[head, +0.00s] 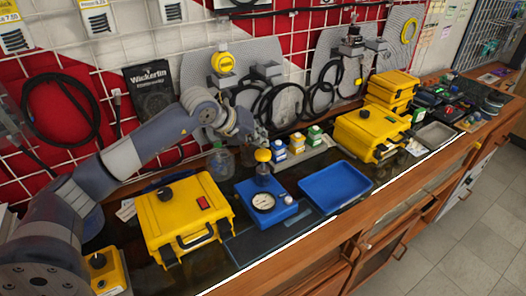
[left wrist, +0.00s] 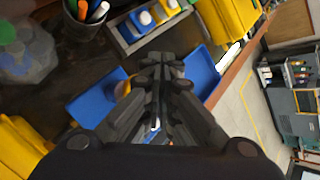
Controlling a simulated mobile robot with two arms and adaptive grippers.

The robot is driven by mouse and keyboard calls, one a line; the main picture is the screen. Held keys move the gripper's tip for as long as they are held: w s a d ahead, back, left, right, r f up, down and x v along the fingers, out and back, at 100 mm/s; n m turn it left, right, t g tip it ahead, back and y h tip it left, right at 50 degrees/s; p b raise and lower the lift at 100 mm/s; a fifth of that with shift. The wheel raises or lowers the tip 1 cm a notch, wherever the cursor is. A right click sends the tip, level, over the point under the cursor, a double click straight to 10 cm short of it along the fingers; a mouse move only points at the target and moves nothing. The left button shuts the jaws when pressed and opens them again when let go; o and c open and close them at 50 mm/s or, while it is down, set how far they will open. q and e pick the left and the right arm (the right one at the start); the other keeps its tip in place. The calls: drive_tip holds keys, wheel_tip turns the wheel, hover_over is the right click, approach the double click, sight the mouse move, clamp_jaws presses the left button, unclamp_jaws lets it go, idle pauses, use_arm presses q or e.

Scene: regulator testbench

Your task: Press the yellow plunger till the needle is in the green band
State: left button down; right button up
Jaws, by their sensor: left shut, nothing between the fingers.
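The blue regulator block (head: 280,214) stands on the bench with a round white-faced gauge (head: 263,201) on top. The needle and green band are too small to read. The yellow plunger (head: 262,156) stands upright behind the gauge on a metal stem. My left gripper (head: 259,139) is just above and behind the plunger cap, apparently not pressing it. In the left wrist view my left gripper (left wrist: 160,62) is shut and empty, and its fingers partly hide the plunger (left wrist: 122,89) and the blue block (left wrist: 90,100). My right gripper is in neither view.
A blue tray (head: 335,187) lies right of the block. A yellow case (head: 184,215) stands close on its left. Small bottles sit in a grey rack (head: 305,153) behind. A clear jar (head: 220,160) stands behind left. The dark mat (head: 262,243) in front is bare.

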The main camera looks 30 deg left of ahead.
sight(260, 150)
use_arm(q)
drive_tip(key=shift+r+p, duration=1.35)
drive_tip(key=shift+r, duration=1.2)
